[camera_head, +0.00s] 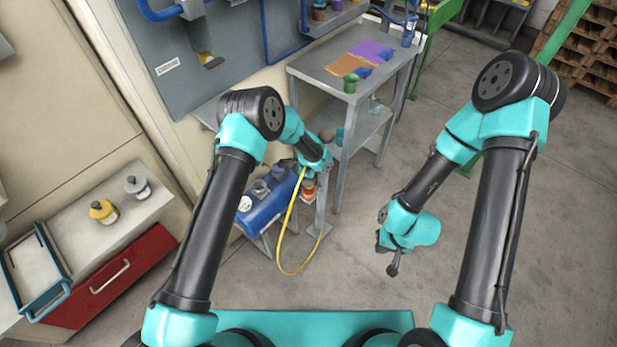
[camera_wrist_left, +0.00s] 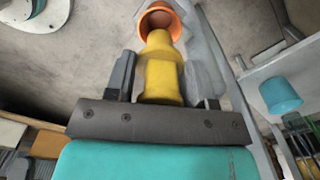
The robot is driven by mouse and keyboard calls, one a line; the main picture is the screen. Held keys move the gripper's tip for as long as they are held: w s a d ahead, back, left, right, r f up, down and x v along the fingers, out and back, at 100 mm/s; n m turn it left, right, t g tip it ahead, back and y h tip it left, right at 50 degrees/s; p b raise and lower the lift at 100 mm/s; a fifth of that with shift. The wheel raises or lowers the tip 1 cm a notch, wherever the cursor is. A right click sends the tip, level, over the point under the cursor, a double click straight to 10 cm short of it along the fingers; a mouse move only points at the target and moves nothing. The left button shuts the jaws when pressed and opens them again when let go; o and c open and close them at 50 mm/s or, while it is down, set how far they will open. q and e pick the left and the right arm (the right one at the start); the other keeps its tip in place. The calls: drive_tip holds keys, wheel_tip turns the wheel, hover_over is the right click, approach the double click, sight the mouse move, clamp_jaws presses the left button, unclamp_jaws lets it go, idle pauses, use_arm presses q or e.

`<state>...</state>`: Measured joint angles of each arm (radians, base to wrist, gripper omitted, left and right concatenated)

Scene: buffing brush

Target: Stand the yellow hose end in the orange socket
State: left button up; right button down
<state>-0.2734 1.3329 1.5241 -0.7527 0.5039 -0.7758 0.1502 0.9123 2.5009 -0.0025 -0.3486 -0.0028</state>
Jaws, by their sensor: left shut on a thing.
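My left gripper (camera_head: 312,172) is shut on the yellow hose end, and its fingers show on both sides of it in the left wrist view (camera_wrist_left: 160,82). The yellow hose end (camera_wrist_left: 159,60) points at the orange socket (camera_wrist_left: 160,19), a round cup whose dark opening shows. The tip overlaps the socket's near rim in that view; I cannot tell whether it is inside. In the head view the orange socket (camera_head: 308,193) is just below the gripper, on a grey post. The yellow hose (camera_head: 283,240) hangs in a loop. My right gripper (camera_head: 392,262) hangs low, away from the socket, apparently empty.
A blue tank (camera_head: 266,207) stands left of the post. A grey table (camera_head: 320,72) with coloured mats and a green cup (camera_head: 350,83) is behind it. A red-drawer cabinet (camera_head: 120,275) with bottles stands at left. Floor around my right gripper is clear.

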use_arm(q)
drive_tip(key=shift+f, duration=0.2)
drive_tip(key=shift+f, duration=0.35)
drive_tip(key=shift+f, duration=0.55)
idle(0.3)
drive_tip(key=shift+f, duration=0.35)
drive_tip(key=shift+f, duration=0.55)
idle(0.4)
drive_tip(key=shift+f, duration=0.35)
drive_tip(key=shift+f, duration=0.1)
drive_tip(key=o, duration=1.1)
